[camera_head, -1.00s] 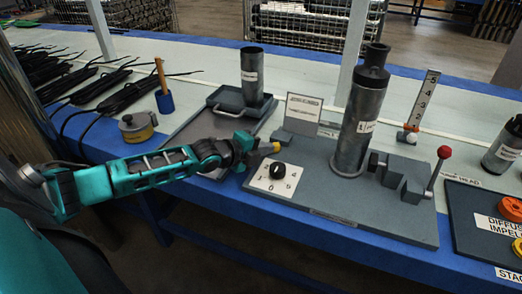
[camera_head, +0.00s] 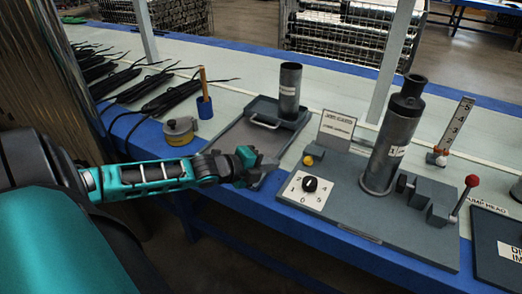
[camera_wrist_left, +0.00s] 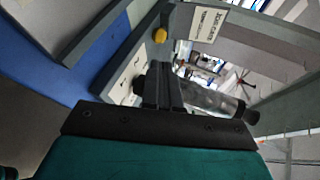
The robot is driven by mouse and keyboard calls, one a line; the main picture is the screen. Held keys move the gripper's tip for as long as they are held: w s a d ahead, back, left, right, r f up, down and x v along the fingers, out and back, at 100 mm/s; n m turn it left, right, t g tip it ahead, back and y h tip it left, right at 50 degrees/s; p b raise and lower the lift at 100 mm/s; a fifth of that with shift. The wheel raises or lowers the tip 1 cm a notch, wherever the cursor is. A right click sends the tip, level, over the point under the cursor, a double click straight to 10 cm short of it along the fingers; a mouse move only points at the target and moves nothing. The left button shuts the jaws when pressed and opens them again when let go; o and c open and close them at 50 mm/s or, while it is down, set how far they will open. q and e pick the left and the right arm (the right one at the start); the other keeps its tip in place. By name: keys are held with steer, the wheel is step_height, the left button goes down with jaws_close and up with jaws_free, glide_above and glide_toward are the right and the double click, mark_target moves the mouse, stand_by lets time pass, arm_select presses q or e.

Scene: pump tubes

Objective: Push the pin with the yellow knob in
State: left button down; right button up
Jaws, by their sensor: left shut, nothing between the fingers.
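The yellow knob (camera_head: 308,160) sits at the left end of a small dark block (camera_head: 314,150) on the grey base plate (camera_head: 345,205), behind the white number card. In the left wrist view the knob (camera_wrist_left: 160,35) shows beyond the fingers. Its pin cannot be made out. My left gripper (camera_head: 268,166) is shut and empty, to the left of the knob and apart from it, near the plate's left edge. Its closed fingers (camera_wrist_left: 160,85) point toward the plate in the wrist view. My right gripper is not in view.
A black dial (camera_head: 310,184) on the number card (camera_head: 307,193) lies just in front of the knob. A tall grey cylinder (camera_head: 393,145) and a red-knobbed lever (camera_head: 471,182) stand to the right. A grey tray (camera_head: 228,143) with a dark tube (camera_head: 290,88) lies behind my gripper.

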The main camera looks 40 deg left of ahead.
arm_select(q)
steer(key=shift+p+v, duration=0.4)
steer(key=shift+v, duration=1)
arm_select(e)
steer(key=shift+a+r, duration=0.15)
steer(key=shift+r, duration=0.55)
arm_select(q)
steer(key=shift+d, duration=0.1)
steer(key=s+d+f+n+g, duration=0.1)
steer(key=s+d+f+n, duration=0.1)
steer(key=s+d+n, duration=0.35)
steer(key=s+d+f+n+g, duration=0.1)
steer(key=s+d+f+n, duration=0.15)
steer(key=d+n, duration=0.6)
steer(key=s+d+f+n, duration=0.2)
steer(key=s+d+n, duration=0.2)
steer(key=d, duration=0.5)
step_height(320, 180, up, 8)
steer(key=s+a+y+p, duration=0.1)
steer(key=a+p, duration=0.1)
steer(key=p, duration=1)
steer(key=shift+s+a+f, duration=0.2)
steer(key=shift+s+a, duration=0.15)
steer(key=shift+a, duration=0.05)
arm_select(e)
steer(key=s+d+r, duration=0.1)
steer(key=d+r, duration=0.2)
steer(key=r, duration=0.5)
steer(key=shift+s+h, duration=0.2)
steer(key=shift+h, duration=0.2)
